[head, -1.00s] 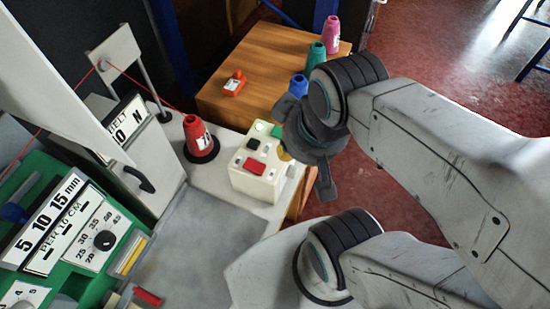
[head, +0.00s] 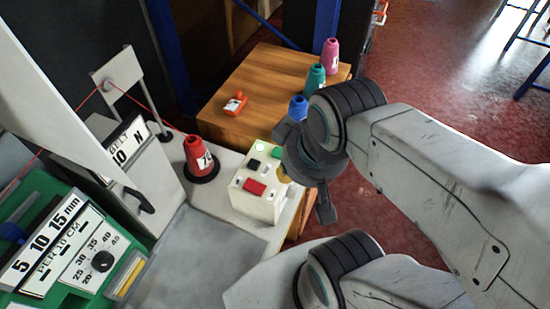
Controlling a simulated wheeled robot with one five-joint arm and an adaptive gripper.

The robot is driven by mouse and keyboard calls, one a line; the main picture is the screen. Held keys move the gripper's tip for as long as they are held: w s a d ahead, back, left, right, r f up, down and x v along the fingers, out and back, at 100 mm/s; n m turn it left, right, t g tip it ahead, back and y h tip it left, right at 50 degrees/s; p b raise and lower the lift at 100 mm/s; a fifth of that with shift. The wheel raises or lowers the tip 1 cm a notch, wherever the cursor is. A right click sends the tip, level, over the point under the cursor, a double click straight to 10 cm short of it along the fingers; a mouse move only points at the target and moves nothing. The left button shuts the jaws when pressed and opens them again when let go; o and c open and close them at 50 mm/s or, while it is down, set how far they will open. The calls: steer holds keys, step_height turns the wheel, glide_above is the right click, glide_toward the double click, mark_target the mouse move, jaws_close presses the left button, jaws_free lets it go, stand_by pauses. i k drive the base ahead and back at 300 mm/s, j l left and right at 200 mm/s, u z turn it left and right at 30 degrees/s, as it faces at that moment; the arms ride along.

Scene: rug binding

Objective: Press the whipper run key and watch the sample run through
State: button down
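The cream key box (head: 258,207) stands at the right edge of the machine bed. Its top carries a red key (head: 254,187), a black key (head: 254,164), a green key (head: 276,152) and a pale round lamp (head: 260,146). My gripper (head: 310,165) is dark, seen from behind, and covers the box's right edge. A small yellow part (head: 284,178) shows beside it, mostly hidden. My fingertips are hidden, so I cannot tell whether they touch a key. Which key is the run key is not readable. A red thread (head: 170,121) leads from the red cone (head: 198,156) to a thread guide.
A wooden table (head: 255,80) behind holds blue (head: 298,108), teal (head: 316,77) and pink (head: 330,55) cones and a small orange-red item (head: 235,103). A green machine panel (head: 65,250) with a dial is at left. Grey bed (head: 205,250) is clear.

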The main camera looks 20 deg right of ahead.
mark_target(276, 153)
steer(key=k+j+u, duration=0.2)
steer(key=j+u, duration=0.3)
steer(key=k+j+u, duration=0.1)
steer(key=j+u, duration=1.3)
steer(key=j, duration=0.25)
steer(key=i, duration=0.05)
